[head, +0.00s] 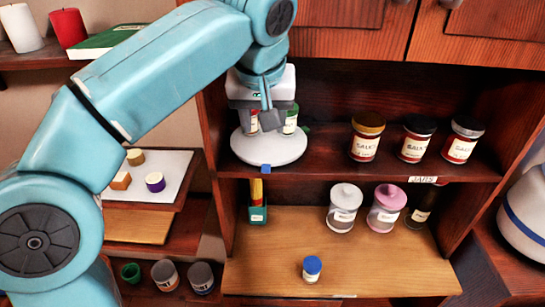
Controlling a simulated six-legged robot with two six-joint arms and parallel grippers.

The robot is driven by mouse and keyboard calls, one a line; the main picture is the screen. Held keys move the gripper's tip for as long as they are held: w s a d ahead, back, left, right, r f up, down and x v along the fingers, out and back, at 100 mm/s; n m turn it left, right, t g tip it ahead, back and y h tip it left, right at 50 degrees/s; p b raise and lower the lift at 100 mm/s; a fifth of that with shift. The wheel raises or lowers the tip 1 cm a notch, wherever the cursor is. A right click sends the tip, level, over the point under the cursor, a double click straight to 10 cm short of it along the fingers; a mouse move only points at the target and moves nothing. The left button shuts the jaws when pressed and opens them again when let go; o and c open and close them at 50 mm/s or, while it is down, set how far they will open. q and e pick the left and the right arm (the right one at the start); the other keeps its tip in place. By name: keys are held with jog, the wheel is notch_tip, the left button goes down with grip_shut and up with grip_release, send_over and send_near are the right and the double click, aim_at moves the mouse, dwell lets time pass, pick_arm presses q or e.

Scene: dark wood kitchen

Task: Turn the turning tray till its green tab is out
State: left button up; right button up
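The turning tray (268,152) is a pale grey round disc on the upper shelf of the open cabinet, at its left. A blue tab (265,168) sticks out at its front edge. A small dark green bit at its back right may be the green tab, but I cannot tell. Labelled jars stand on the tray, one at the left and one at the right (290,120), partly hidden by my gripper. My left gripper (267,112) points down over the tray between these jars. Its fingertips are hard to make out. My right gripper is not in view.
Three sauce jars (367,138) stand right of the tray on the same shelf. Below are two lidded jars (344,207), a dark bottle (421,209), a small blue-capped jar (312,268) and a teal holder (258,214). Cabinet doors (345,40) hang above.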

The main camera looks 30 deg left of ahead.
aim_at(266, 169)
pick_arm(q)
jog(key=x, duration=0.9)
jog(key=s+x, duration=0.1)
jog(key=x, duration=0.4)
jog(key=shift+f, duration=0.25)
jog(key=shift+w+f, duration=0.3)
jog(key=shift+w+a+f, duration=0.2)
jog(key=shift+a+f, duration=0.05)
jog(key=shift+s+r, duration=0.1)
jog(key=shift+s, duration=0.15)
jog(key=shift+c, duration=0.9)
jog(key=shift+d+r, duration=0.1)
jog(key=shift+d, duration=0.05)
grip_shut()
